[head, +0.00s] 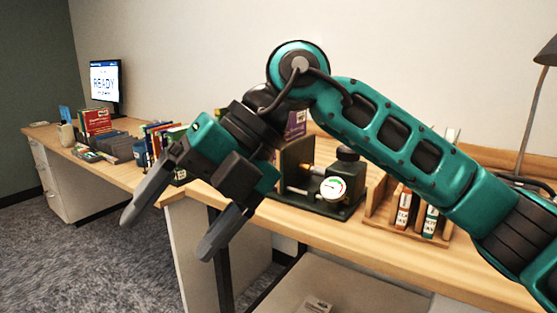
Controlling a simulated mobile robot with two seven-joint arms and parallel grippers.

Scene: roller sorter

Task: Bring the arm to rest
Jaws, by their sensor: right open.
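My right arm (390,140) comes in from the right, rises to a bent elbow-like joint at upper middle, then angles down to the left. My right gripper (172,228) is open and empty, its two dark fingers spread and pointing down and left. It hangs in front of the desk's front edge, over the carpet side. My left gripper does not show.
A dark device with a round gauge (333,188) stands on the wooden desk (345,235) behind the arm. A wooden rack (380,208) holds small labelled items to its right. Books (97,121) and a monitor (105,82) stand at the far left. Carpet (90,265) lies clear at lower left.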

